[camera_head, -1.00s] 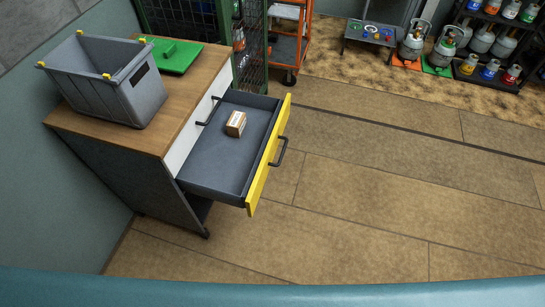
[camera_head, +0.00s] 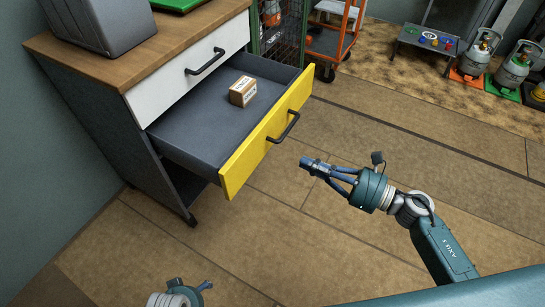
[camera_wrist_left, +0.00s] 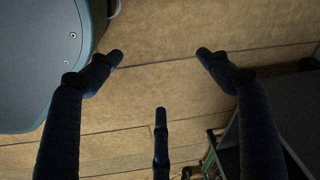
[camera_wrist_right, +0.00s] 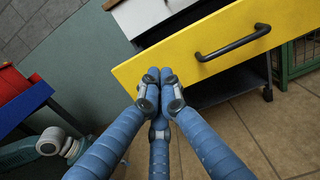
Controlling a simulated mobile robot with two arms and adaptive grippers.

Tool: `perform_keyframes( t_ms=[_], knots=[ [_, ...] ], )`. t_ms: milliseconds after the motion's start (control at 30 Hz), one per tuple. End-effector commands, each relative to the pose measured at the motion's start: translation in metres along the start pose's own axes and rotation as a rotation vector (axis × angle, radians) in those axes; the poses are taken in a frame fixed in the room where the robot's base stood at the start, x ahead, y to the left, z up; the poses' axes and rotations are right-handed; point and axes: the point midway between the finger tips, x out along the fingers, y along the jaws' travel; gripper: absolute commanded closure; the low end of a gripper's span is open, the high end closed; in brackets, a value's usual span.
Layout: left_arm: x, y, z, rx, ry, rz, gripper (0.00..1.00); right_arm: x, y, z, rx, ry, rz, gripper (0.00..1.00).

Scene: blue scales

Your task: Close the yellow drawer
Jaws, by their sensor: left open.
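The yellow drawer (camera_head: 262,135) is pulled out of the wood-topped cabinet, and a small cardboard box (camera_head: 242,91) lies inside it. Its yellow front with a dark bar handle also fills the upper part of the right wrist view (camera_wrist_right: 185,60). My right gripper (camera_head: 308,162) is to the right of the drawer front, apart from it in the head view. Its fingers (camera_wrist_right: 159,76) are together with nothing visible between them, pointing toward the front. My left gripper (camera_wrist_left: 160,55) is open and empty above the floor. Only part of it shows at the head view's bottom edge.
Above the yellow drawer is a shut white drawer (camera_head: 190,70) with a dark handle. A grey bin (camera_head: 105,22) stands on the cabinet top. An orange trolley (camera_head: 332,40) is behind. The floor right of the drawer is clear apart from my arm.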

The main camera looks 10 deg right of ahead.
Motion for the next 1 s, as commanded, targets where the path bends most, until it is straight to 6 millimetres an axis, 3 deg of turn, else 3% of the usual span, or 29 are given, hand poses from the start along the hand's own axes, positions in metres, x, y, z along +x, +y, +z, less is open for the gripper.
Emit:
perform_keyframes(
  t_ms=[167,600,800,1000],
  knots=[
    [0.003,0.000,0.003,0.001,-0.003,0.000,0.22,0.023,0.001,0.004,-0.005,-0.005,0.003,1.00],
    [0.022,0.001,0.019,0.003,-0.018,0.001,0.22,0.112,0.000,0.003,0.001,-0.004,-0.001,1.00],
    [0.027,0.001,0.025,0.004,-0.023,0.001,0.22,0.134,0.000,0.002,0.002,-0.002,0.000,1.00],
    [0.028,0.001,0.026,0.004,-0.023,0.001,0.22,0.138,0.000,0.001,0.002,-0.001,-0.001,1.00]
  ],
)
